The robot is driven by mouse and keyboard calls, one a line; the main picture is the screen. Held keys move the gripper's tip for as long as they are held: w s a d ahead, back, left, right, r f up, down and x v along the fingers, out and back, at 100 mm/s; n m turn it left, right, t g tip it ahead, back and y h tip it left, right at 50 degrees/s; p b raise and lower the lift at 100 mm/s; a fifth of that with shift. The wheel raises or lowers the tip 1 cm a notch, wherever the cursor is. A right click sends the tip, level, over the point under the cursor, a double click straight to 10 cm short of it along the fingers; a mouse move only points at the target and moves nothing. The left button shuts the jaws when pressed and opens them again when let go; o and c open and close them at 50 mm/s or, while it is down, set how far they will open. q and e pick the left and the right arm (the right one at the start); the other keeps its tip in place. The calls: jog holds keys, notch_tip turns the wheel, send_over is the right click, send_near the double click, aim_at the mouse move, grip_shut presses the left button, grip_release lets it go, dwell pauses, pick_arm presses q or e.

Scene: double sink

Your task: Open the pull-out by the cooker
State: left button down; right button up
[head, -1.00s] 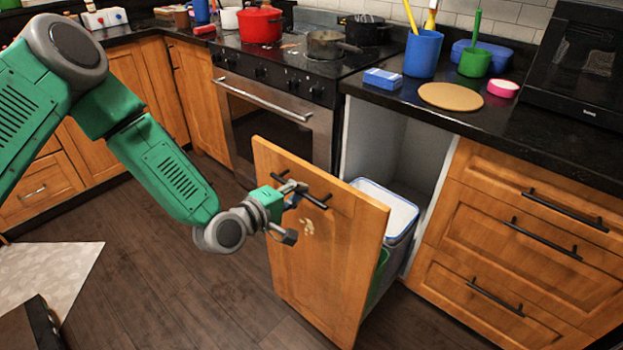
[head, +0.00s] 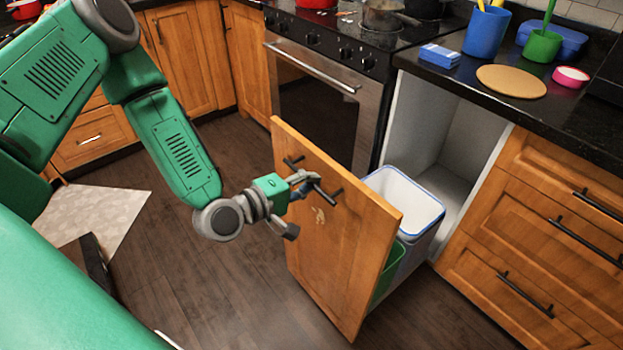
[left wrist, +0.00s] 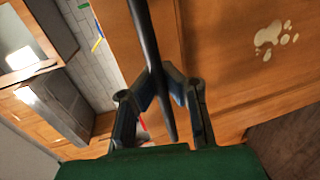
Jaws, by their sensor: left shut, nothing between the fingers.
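The pull-out's wooden front panel (head: 340,255) stands well out from its cabinet beside the cooker (head: 322,105). Behind it show a white bin with a blue rim (head: 402,192) and part of a green bin (head: 388,272). The black bar handle (head: 328,195) is on the panel's upper front. My left gripper (head: 303,182) is at this handle, its fingers shut. In the left wrist view the handle bar (left wrist: 145,35) runs down to the fingers (left wrist: 163,80); whether it is hooked by them I cannot tell. My right gripper is not in view.
The cabinet opening (head: 440,145) is pale inside. A drawer stack (head: 530,235) with black handles stands to its right. The dark counter (head: 440,85) above holds a blue cup (head: 486,32) and a round board (head: 511,82). The wooden floor (head: 240,285) before the panel is clear.

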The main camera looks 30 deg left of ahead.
pick_arm(q)
jog(key=c, duration=1.6)
grip_release()
jog(key=shift+s+d+f, duration=0.1)
jog(key=shift+d+f, duration=0.05)
jog(key=shift+f, duration=0.05)
jog(key=shift+r, duration=0.1)
jog(key=v, duration=1.2)
